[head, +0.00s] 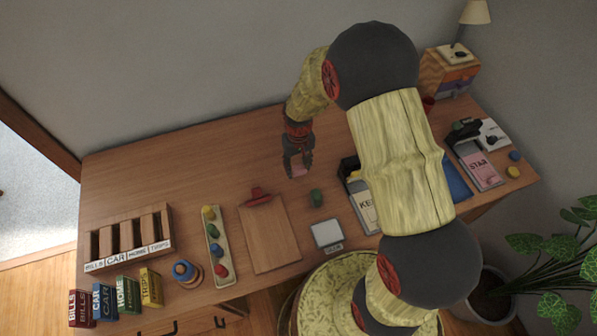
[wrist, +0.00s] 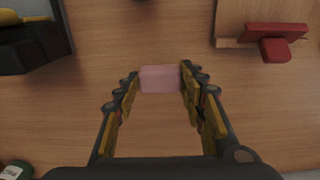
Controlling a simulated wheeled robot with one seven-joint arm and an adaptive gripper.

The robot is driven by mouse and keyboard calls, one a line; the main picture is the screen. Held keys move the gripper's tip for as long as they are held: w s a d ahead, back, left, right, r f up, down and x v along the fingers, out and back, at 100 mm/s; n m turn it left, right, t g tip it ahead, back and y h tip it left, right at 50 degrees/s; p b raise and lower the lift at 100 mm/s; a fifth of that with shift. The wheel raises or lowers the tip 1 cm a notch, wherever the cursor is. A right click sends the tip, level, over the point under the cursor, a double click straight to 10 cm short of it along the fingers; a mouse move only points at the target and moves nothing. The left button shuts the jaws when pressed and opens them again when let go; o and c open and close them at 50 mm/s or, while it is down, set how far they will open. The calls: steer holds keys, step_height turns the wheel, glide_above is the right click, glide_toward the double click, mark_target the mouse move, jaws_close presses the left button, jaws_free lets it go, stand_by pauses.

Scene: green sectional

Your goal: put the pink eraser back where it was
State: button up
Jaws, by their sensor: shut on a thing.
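The pink eraser (wrist: 160,78) is a small pale pink block between the fingertips of my gripper (wrist: 160,85) in the wrist view. The two fingers are shut on its sides. In the head view my gripper (head: 297,166) hangs over the back middle of the desk, fingers pointing down, and the pink eraser (head: 299,171) shows at its tips. I cannot tell whether the eraser touches the desk.
A clipboard (head: 270,236) lies left of centre on the desk (head: 150,165). A green object (head: 316,198), a white-framed square pad (head: 327,234) and a KEEP tray (head: 364,210) are nearby. The back left of the desk is clear. My arm hides part of the right side.

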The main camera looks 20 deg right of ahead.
mark_target(299, 167)
steer(key=shift+w+d+f+b, duration=0.15)
steer(key=shift+f+b, duration=0.45)
steer(key=shift+f, duration=1.25)
steer(key=shift+f, duration=0.2)
steer(key=o, duration=1.1)
steer(key=shift+o, duration=0.6)
steer(key=shift+r, duration=0.1)
